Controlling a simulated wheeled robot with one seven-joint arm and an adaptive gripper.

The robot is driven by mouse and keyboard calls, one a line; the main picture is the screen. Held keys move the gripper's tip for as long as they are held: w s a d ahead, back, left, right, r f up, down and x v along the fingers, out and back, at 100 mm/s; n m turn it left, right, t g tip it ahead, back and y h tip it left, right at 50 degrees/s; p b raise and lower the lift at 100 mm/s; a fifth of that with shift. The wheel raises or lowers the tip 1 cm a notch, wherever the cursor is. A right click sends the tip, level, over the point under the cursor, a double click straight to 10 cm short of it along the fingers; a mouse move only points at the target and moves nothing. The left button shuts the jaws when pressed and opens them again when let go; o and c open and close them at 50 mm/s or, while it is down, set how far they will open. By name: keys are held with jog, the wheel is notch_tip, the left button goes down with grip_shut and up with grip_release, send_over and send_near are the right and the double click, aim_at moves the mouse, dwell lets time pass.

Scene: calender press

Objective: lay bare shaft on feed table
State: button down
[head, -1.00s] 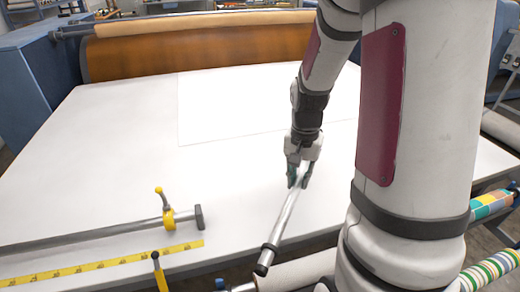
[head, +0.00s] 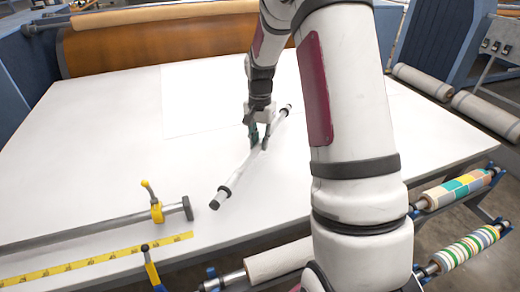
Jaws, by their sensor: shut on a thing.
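The bare shaft (head: 235,179) is a slim pale metal rod with dark collars and black ends. It runs diagonally over the white feed table (head: 110,130), from near the front edge to the back right. My gripper (head: 258,143) is shut on the shaft near its middle, fingers pointing down. The shaft appears at or just above the table surface; I cannot tell whether it touches. My arm stands to the right and covers part of the table.
A bar clamp (head: 100,228) with a yellow handle and a yellow measuring tape (head: 95,262) lie at the table's front left. A white sheet (head: 205,100) covers the back middle. Patterned rolls (head: 455,190) hang beyond the right front edge. The left middle is clear.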

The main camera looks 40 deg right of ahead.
aim_at(260, 142)
notch_tip(260, 142, down, 3)
jog(key=shift+s+r+p, duration=0.1)
jog(key=shift+p, duration=0.25)
jog(key=shift+f, duration=0.35)
jog(key=shift+f, duration=0.1)
jog(key=c, duration=1.5)
grip_release()
jog(key=shift+o, duration=0.2)
